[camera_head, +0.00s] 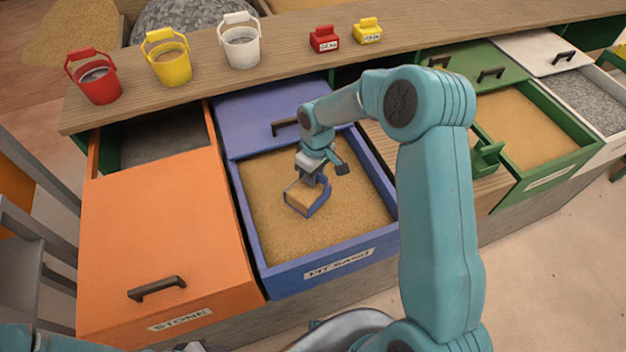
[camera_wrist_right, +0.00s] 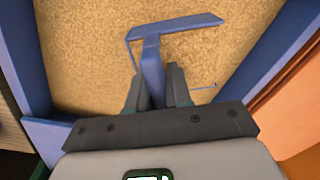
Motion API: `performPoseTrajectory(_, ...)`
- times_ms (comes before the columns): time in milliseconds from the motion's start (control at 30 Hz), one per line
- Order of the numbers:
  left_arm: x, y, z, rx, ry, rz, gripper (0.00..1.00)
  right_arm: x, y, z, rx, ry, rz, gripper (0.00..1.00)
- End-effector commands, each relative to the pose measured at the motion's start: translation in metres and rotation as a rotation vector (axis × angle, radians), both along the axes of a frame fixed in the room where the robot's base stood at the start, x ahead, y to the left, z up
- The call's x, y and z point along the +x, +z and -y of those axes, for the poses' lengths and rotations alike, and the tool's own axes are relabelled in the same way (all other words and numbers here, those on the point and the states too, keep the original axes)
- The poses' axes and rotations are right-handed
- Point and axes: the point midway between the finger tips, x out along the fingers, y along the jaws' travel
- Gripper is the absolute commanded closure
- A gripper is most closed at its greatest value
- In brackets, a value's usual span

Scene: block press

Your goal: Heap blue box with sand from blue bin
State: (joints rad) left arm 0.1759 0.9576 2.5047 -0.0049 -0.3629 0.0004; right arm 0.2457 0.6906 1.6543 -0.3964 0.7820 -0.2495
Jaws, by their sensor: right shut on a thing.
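The blue bin (camera_head: 295,277) is a drawer labelled "PIT SAND", uncovered at the front and full of tan sand. My right gripper (camera_head: 311,174) is over the sand in the bin, shut on the handle of the small blue box (camera_head: 318,204). The box is at or just above the sand surface, with sand showing in it; the contact is too small to tell. In the right wrist view, the fingers (camera_wrist_right: 152,88) pinch the blue handle, and the box's blue edge (camera_wrist_right: 176,25) shows against the sand. My left gripper is out of view.
An orange covered drawer (camera_head: 165,240) labelled "STONE" stands left of the bin. Green (camera_head: 545,178) and white drawers are at the right, with a small green box (camera_head: 487,156). Red (camera_head: 97,85), yellow (camera_head: 170,65) and white (camera_head: 240,47) buckets stand on the shelf behind.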

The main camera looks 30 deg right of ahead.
Motion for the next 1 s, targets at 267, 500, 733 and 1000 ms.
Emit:
performPoseTrajectory(267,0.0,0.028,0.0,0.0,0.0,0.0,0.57,0.002,0.043,0.003,-0.001,0.001,0.004,1.0)
performPoseTrajectory(500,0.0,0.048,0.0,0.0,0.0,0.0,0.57,0.002,0.075,0.005,-0.002,-0.001,0.005,1.0)
performPoseTrajectory(733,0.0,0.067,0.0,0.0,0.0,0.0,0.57,0.004,0.104,0.01,-0.001,0.0,0.003,1.0)
performPoseTrajectory(1000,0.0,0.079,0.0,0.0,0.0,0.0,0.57,0.005,0.124,0.014,-0.001,-0.001,0.002,1.0)
